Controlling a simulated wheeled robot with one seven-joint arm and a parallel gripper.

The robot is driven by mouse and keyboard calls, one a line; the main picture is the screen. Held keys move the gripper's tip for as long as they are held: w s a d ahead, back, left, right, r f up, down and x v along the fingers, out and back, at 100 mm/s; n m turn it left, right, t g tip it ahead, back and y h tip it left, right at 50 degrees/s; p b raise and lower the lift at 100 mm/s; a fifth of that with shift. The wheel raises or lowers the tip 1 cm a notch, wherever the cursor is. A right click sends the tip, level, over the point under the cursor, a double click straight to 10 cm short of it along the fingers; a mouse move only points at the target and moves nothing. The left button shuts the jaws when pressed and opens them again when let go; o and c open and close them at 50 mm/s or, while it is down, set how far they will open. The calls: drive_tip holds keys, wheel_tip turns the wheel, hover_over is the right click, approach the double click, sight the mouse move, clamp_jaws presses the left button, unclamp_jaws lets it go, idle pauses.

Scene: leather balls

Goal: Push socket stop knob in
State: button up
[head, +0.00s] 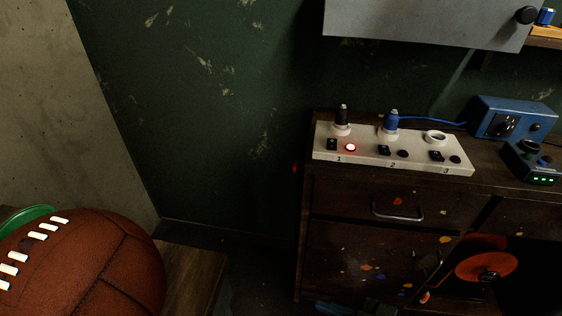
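A blue socket box (487,116) stands at the right on top of the dark cabinet. A white socket strip (326,154) numbered 1, 2 and 3 lies left of the box. It has small black switches, a lit red light (350,147) by 1, and dark round buttons by 2 and 3. My gripper is not in view.
A black plug (342,116) and a blue plug (391,121) stand in the strip. A dark device with green lights (535,165) sits at the right. A grey panel (430,22) hangs above. A brown leather ball (90,265) fills the lower left. The cabinet (345,205) has a drawer.

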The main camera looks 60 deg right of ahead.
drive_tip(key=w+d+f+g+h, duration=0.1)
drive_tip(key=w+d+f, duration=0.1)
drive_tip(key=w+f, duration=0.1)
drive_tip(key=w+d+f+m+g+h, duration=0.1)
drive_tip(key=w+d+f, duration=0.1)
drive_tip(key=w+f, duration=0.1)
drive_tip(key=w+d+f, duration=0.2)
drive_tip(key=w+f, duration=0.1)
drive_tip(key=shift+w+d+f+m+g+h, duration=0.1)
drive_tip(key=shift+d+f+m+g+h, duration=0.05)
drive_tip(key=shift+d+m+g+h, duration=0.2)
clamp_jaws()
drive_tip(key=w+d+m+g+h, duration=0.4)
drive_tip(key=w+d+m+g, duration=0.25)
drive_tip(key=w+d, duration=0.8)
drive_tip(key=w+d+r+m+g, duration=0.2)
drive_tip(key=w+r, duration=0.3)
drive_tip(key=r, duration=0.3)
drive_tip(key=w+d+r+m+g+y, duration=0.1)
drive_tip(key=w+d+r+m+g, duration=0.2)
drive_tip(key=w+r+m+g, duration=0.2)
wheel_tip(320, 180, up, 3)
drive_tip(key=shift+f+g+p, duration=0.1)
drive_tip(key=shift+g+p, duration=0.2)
drive_tip(key=shift+p, duration=0.1)
